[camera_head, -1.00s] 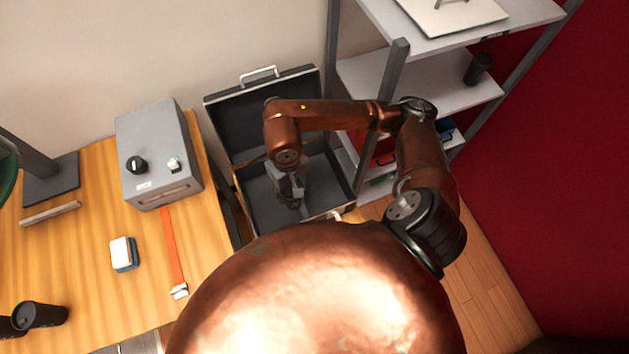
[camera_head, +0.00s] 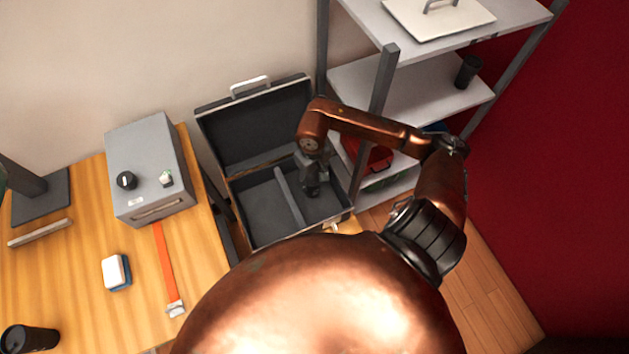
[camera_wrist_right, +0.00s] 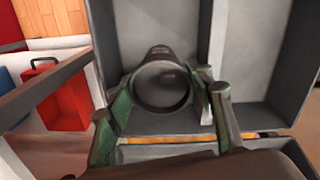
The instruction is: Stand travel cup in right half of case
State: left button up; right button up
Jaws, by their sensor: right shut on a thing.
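The open grey case (camera_head: 262,212) stands between the desk and the shelf, its lid leaning back and a divider (camera_head: 290,197) splitting its inside into two halves. My right gripper (camera_head: 311,180) reaches down over the right half of the case. In the right wrist view its green fingers (camera_wrist_right: 165,100) are shut on the dark travel cup (camera_wrist_right: 162,85), whose round open rim faces the camera. The cup appears upright beside the divider; I cannot tell whether its base touches the case floor. My left gripper is out of view.
A grey box with knobs (camera_head: 150,165), an orange strap (camera_head: 168,265), a white-and-blue block (camera_head: 116,272) and another black cup (camera_head: 30,338) are on the wooden desk (camera_head: 80,225). The shelf (camera_head: 410,100) at right holds a black cup (camera_head: 468,72) and a red box (camera_head: 368,156).

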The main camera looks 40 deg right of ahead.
jog(key=shift+d+f, duration=0.2)
jog(key=shift+f, duration=0.1)
jog(key=f, duration=0.3)
jog(key=shift+w+d+f, duration=0.1)
jog(key=shift+d+f, duration=0.1)
jog(key=shift+f+b, duration=0.2)
jog(key=shift+b, duration=0.2)
jog(key=o, duration=0.7)
jog(key=shift+o, duration=0.2)
jog(key=shift+r, duration=0.15)
